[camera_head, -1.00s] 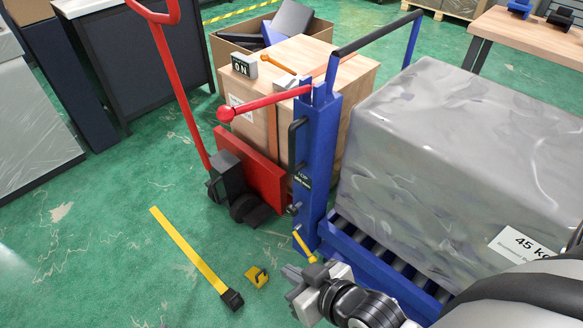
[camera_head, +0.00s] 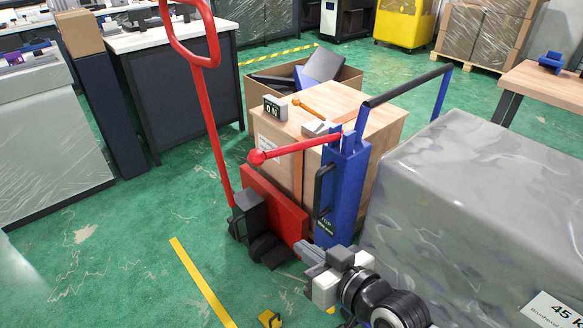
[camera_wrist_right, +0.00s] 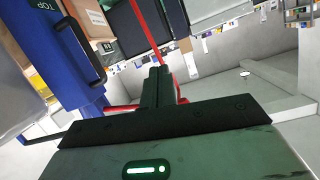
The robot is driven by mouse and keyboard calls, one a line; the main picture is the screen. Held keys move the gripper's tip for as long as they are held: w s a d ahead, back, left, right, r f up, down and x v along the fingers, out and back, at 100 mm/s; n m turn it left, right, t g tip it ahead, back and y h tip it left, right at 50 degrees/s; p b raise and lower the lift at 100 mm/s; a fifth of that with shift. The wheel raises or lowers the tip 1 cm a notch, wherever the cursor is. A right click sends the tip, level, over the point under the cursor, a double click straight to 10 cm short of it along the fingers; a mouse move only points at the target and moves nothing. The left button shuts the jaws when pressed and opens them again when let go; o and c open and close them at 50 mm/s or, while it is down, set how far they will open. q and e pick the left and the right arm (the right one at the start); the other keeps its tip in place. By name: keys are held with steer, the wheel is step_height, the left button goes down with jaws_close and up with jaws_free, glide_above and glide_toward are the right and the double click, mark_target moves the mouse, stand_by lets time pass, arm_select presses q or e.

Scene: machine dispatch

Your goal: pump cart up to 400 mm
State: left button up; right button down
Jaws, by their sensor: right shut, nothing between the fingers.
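The blue lift cart's column (camera_head: 345,195) stands upright right of centre, with a black handle (camera_head: 319,190) on its side. A red lever with a round knob (camera_head: 257,157) sticks out leftwards from near the column's top. A large grey wrapped load (camera_head: 480,200) labelled 45 kg covers most of the cart's deck. My right gripper (camera_head: 313,259) is shut and empty, in front of the column's lower part in the head view and below the lever. In the wrist view its fingers (camera_wrist_right: 158,85) are together, with the blue column (camera_wrist_right: 62,55) to their left. My left gripper is out of view.
A red pallet jack (camera_head: 275,205) with a tall handle stands just left of the column, by a wooden crate (camera_head: 375,125). Yellow tape (camera_head: 203,283) and a small yellow object (camera_head: 269,319) lie on the floor. The green floor at left is clear.

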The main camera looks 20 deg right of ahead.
steer(key=w+d+r+t, duration=0.1)
steer(key=w+r+t, duration=0.1)
steer(key=r, duration=0.6)
steer(key=w+d+r+t+y, duration=0.1)
steer(key=w+d+r+t, duration=0.1)
steer(key=r, duration=0.5)
steer(key=shift+w+r+y, duration=0.3)
steer(key=shift+w+r, duration=0.1)
steer(key=shift+w, duration=0.3)
steer(key=shift+w, duration=0.1)
steer(key=r+p, duration=0.2)
glide_above(278, 150)
steer(key=f, duration=0.1)
steer(key=s+f+b, duration=0.1)
steer(key=f, duration=0.2)
steer(key=shift+s+a+f, duration=0.2)
steer(key=shift+s+a, duration=0.1)
steer(key=shift+s, duration=0.1)
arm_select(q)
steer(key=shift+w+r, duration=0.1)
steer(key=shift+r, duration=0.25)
arm_select(e)
steer(key=shift+f, duration=0.1)
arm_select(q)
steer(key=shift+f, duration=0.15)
arm_select(e)
steer(key=shift+f, duration=0.1)
